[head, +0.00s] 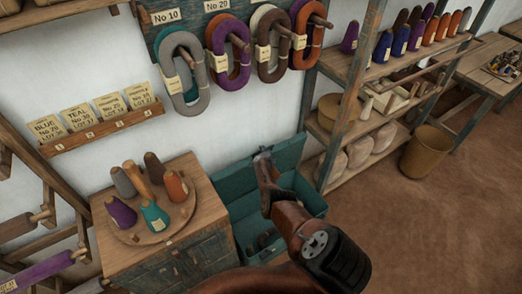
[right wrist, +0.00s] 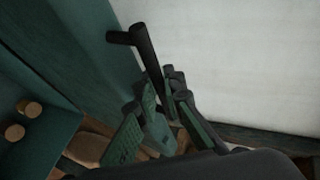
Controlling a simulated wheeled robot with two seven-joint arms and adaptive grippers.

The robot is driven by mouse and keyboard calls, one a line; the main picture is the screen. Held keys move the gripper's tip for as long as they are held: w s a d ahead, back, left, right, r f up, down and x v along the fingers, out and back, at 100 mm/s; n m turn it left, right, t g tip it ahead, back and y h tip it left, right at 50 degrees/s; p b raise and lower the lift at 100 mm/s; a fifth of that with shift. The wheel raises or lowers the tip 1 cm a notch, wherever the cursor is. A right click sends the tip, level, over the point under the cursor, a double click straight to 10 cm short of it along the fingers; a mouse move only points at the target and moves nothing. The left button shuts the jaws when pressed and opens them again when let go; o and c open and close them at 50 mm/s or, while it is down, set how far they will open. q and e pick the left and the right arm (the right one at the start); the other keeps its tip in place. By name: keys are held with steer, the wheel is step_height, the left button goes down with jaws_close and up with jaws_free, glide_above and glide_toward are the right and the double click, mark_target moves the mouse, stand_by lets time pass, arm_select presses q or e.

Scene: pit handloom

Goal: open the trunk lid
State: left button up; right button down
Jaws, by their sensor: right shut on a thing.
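The teal trunk (head: 243,227) stands on the floor between the wooden-topped cabinet and the shelf rack. Its lid (head: 286,155) stands raised at the back, close to the white wall, and the inside shows with dark items (head: 264,241) in it. My right gripper (head: 263,154) is at the upper edge of the lid. In the right wrist view, its green-padded fingers (right wrist: 158,115) are shut on a black bar handle (right wrist: 148,52) beside a teal panel (right wrist: 75,45). My arm hides part of the trunk. My left gripper is not in view.
The cabinet (head: 120,262) left of the trunk bears a round tray of coloured cones (head: 155,232). A shelf rack (head: 352,75) stands right of the trunk, with a bin (head: 427,152) beside it. Yarn hanks (head: 228,50) hang above. Floor at right is clear.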

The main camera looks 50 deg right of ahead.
steer(key=shift+d+r, duration=0.2)
steer(key=shift+d, duration=0.15)
steer(key=c, duration=2)
jaws_free()
steer(key=shift+w+a+f, duration=0.1)
steer(key=shift+a, duration=0.2)
steer(key=shift+w, duration=0.1)
